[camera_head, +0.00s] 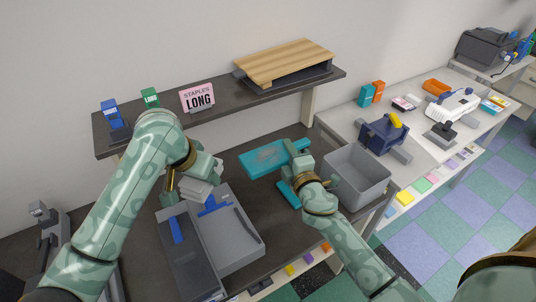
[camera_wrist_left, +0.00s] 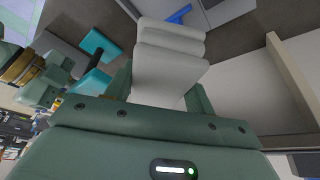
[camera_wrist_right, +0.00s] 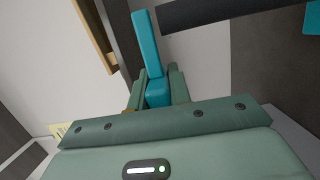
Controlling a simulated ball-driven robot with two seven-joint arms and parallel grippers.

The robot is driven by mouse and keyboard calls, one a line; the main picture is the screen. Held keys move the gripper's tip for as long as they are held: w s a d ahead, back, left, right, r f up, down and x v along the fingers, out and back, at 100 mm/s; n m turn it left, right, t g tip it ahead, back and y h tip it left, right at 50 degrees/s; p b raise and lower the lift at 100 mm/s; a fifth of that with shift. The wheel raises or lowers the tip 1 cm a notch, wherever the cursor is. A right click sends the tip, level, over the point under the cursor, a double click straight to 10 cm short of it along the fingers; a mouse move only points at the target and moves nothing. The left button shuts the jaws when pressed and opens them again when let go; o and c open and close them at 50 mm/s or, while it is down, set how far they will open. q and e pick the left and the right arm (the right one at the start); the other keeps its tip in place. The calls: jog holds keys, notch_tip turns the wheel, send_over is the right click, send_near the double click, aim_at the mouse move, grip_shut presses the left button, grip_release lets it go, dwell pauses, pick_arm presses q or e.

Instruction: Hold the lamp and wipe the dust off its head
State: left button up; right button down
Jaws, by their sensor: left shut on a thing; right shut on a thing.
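The teal lamp (camera_head: 290,194) stands on the dark worktop, and its flat head (camera_head: 262,161) carries a greyish-brown dust patch. My right gripper (camera_head: 301,166) is shut on the lamp at the right end of the head. In the right wrist view a teal part of the lamp (camera_wrist_right: 148,45) rises between the fingers. My left gripper (camera_head: 188,176) is shut on a folded whitish cloth (camera_head: 201,189), left of the lamp head and apart from it. The cloth (camera_wrist_left: 170,62) fills the left wrist view's middle; the lamp (camera_wrist_left: 97,45) shows beyond it.
A grey open bin (camera_head: 358,173) stands right of the lamp. A dark shelf (camera_head: 225,113) behind holds a pink sign (camera_head: 197,97), staplers and a wooden board (camera_head: 285,60). A white table (camera_head: 410,150) with office items is farther right.

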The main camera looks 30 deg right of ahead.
pick_arm(q)
jog(key=shift+a, duration=0.1)
pick_arm(e)
jog(key=shift+f, duration=0.15)
pick_arm(q)
jog(key=shift+r, duration=3)
pick_arm(e)
jog(key=c, duration=1.2)
grip_release()
jog(key=s+a, duration=0.1)
jog(key=s, duration=1.1)
jog(key=shift+a, duration=0.35)
jog(key=shift+w, duration=0.1)
